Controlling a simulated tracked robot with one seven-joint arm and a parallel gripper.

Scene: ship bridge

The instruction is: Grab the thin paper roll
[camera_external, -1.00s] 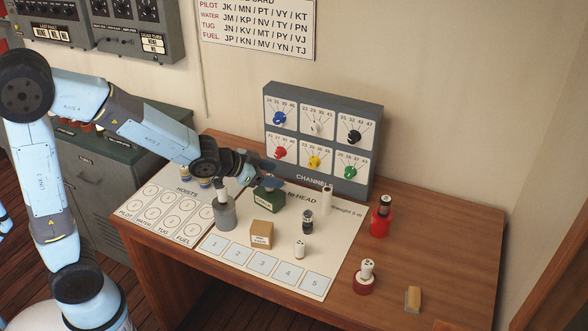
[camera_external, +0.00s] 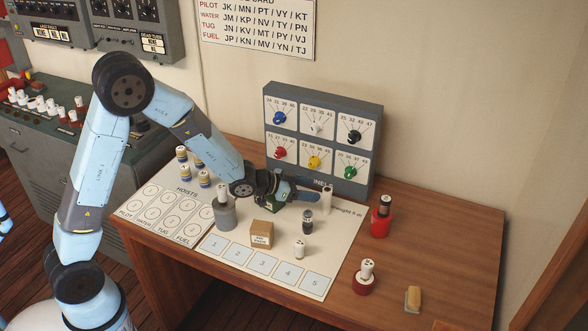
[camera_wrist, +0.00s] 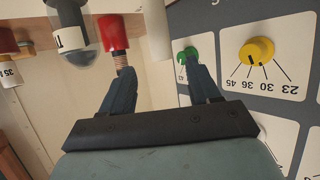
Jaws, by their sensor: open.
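The thin paper roll (camera_external: 326,200) is a slim white cylinder standing upright on the desk sheet, in front of the dial panel. My gripper (camera_external: 308,190) is low beside it on the left, fingers pointing right towards it. In the wrist view my gripper (camera_wrist: 162,72) shows two dark fingers spread apart. A pale upright shape shows between and beyond the fingers there; it looks like the roll, but it blends with the wall. I cannot tell whether it is within the finger gap.
The grey dial panel (camera_external: 318,100) stands close behind my gripper. A dark stamp (camera_external: 308,222), a small box (camera_external: 262,234) and a grey holder (camera_external: 224,212) stand in front. A red holder (camera_external: 380,224) stands to the right. A green box is partly hidden behind my gripper.

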